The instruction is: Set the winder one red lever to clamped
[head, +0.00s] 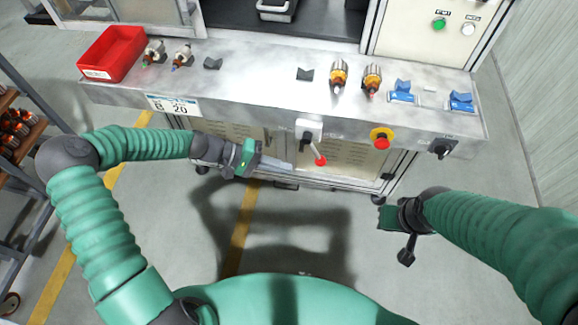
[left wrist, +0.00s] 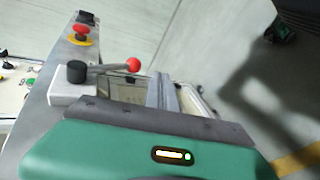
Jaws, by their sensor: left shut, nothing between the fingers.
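The red lever is a short metal rod with a red ball knob (head: 320,160) on a white mount (head: 309,129) on the front of the winder bench. In the head view the rod slants down and slightly right from its dark pivot. In the left wrist view the red knob (left wrist: 133,65) is at the rod's right end, away from the black pivot (left wrist: 77,72). My left gripper (head: 288,165) is shut and empty, just left of the knob with a gap in the picture. My right gripper (head: 386,216) is lower right, away from the lever; its fingers are unclear.
A red-and-yellow stop button (head: 381,139) and a black rotary switch (head: 441,148) are right of the lever. The bench top (head: 250,70) carries a red bin (head: 112,53), wound armatures (head: 372,78) and blue holders (head: 401,92). A shelf stands at far left. The floor before the bench is clear.

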